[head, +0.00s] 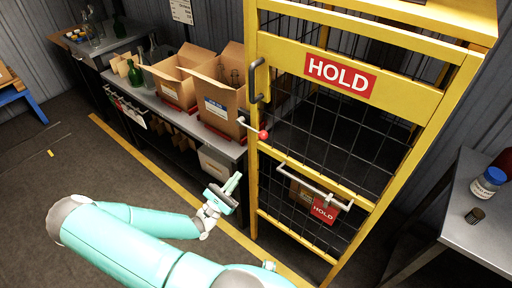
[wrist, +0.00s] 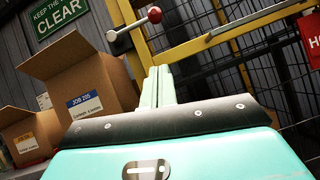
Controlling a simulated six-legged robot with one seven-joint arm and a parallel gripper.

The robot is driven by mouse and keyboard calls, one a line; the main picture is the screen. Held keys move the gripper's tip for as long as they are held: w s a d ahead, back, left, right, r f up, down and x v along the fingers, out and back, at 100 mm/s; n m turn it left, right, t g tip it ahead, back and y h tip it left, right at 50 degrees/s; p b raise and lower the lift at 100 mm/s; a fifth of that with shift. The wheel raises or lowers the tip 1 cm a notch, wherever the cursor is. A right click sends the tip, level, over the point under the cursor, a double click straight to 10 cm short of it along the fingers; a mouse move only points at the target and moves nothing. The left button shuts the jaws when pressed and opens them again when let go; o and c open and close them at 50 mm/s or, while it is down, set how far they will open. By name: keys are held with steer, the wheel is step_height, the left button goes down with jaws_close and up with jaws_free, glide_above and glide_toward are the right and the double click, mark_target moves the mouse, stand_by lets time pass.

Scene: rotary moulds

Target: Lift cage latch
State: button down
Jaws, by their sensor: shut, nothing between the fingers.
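The yellow cage (head: 349,55) with black mesh stands right of centre in the head view, with a red "HOLD" sign (head: 340,75) on its door. The latch is a metal lever with a red ball knob (head: 263,135) on the cage's left post. In the wrist view the latch knob (wrist: 154,15) is at the top, with its lever running left to a round metal end. My gripper (head: 237,180) is shut and empty, below and left of the latch and apart from it. Its fingers (wrist: 159,80) point up toward the knob in the wrist view.
A grey bench (head: 150,100) left of the cage holds open cardboard boxes (head: 221,104) and green bottles. A black door handle (head: 258,80) sits above the latch, and a horizontal metal bar (head: 300,181) below it. A metal table (head: 478,222) stands at right.

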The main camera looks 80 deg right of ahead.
mark_target(252, 128)
steer(key=shift+a+r+x, duration=0.3)
steer(key=shift+r+x, duration=0.1)
steer(key=shift+x, duration=1.75)
steer(key=shift+a+r+x, duration=0.3)
steer(key=shift+r+x, duration=0.15)
steer(key=shift+x, duration=1.65)
steer(key=shift+a+r+x, duration=0.3)
steer(key=shift+r+x, duration=0.1)
steer(key=shift+x, duration=1.75)
steer(key=shift+w, duration=0.1)
steer(key=shift+r+n, duration=0.15)
steer(key=shift+n, duration=0.15)
